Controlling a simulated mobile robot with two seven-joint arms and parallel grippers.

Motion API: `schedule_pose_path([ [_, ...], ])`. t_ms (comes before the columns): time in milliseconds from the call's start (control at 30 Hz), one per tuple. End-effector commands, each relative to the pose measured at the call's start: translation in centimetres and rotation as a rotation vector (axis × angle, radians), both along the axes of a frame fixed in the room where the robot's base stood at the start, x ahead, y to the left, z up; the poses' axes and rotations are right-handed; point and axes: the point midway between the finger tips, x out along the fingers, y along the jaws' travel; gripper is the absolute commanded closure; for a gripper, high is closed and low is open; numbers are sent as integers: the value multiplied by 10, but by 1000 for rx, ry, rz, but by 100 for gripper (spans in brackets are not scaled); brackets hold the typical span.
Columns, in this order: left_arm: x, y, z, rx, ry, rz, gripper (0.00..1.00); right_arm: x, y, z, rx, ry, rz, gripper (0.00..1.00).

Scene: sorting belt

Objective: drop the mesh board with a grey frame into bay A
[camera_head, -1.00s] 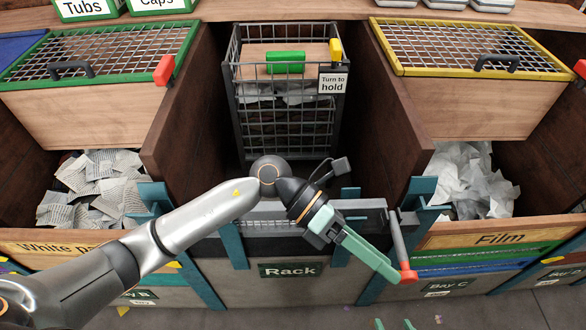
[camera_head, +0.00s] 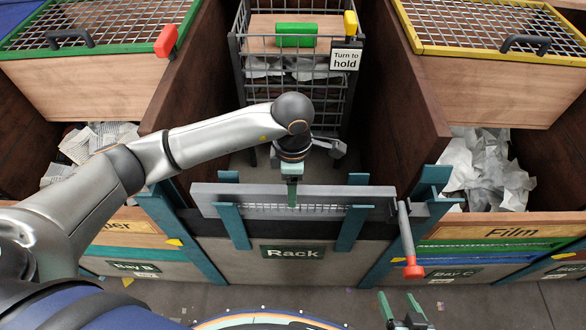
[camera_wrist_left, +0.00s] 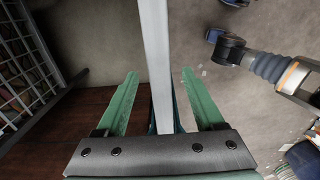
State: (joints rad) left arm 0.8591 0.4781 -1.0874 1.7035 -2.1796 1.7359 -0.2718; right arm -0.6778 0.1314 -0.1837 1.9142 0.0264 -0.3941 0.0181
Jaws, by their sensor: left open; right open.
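The mesh board with a grey frame (camera_head: 235,194) stands on edge in the rack marked "Rack" (camera_head: 292,252), behind teal uprights. My left gripper (camera_head: 292,192) points down over the middle of the board's top edge. In the left wrist view the board (camera_wrist_left: 155,45) runs between the two green fingers of the left gripper (camera_wrist_left: 160,75), which are open, with a gap visible on each side. My right gripper (camera_head: 403,304) is open and empty, low in front of the rack. I see signs for Bay B (camera_head: 135,267) and Bay C (camera_head: 455,275); no Bay A sign is readable.
A grey lever with a red tip (camera_head: 408,240) stands at the rack's right end. A wire cage with a "Turn to hold" sign (camera_head: 345,59) is behind. Bins of white paper (camera_head: 95,142) and film (camera_head: 490,170) flank the rack, under mesh lids.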

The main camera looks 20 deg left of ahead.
Motion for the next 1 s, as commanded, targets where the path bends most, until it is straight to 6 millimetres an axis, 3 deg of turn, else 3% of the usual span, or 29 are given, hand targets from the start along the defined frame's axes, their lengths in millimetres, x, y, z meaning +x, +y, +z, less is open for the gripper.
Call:
schedule_pose_path([
  [100,-1,-1,-22,-1,4,0,30,0,0,0,0,1,0,30],
  [300,0,-1,-45,-2,2,-1,30,-1,0,0,0,1,0,30],
  [700,0,-1,-53,-3,-1,-1,30,-1,0,0,0,2,1,30],
  [1000,0,-1,-53,-3,-1,-1,62,-1,0,0,0,2,1,30],
])
